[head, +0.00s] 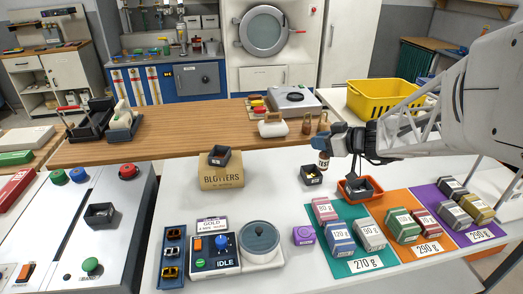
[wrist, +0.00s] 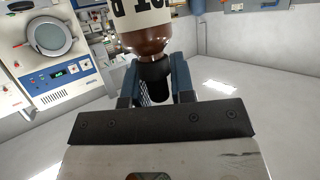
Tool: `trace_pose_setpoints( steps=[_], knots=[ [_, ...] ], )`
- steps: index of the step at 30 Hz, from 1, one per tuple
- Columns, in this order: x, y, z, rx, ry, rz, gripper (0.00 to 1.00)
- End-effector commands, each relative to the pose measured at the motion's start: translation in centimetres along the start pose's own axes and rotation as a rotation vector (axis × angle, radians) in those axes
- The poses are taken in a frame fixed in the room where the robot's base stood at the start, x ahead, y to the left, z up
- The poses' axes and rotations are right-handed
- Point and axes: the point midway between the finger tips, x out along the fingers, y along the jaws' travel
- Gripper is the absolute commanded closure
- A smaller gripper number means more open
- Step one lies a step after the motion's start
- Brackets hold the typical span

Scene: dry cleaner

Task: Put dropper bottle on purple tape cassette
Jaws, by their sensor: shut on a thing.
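The brown dropper bottle (head: 323,163), with a white label and black cap, is held above the white table. My gripper (head: 334,141) is shut on its cap end. In the wrist view the bottle (wrist: 148,40) points away from my gripper (wrist: 155,80), its black cap between the blue-grey fingers. The lower end of the bottle is cut off there. The purple tape cassette (head: 303,236) lies on the white table, between the round-topped device and the teal mat. The bottle is behind it and a little to its right, apart from it. The cassette is out of the wrist view.
A small black bin (head: 311,175) stands below the bottle. An orange tray (head: 356,190) is to its right. Labelled blocks stand on the teal mat (head: 330,258), orange mat and purple mat. A scale-like device (head: 261,240) is left of the cassette. Brown bottles (head: 307,124) stand behind.

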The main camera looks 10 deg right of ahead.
Motion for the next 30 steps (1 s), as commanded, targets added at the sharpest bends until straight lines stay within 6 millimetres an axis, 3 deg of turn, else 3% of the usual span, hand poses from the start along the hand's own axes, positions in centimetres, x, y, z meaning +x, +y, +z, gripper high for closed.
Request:
trace_pose_setpoints(
  steps=[17,30],
  knots=[
    [-2.9,-7.1,3.8,0.004,0.001,0.010,1.00],
    [-4.7,-11.8,8.0,0.014,0.001,0.028,1.00]
  ],
)
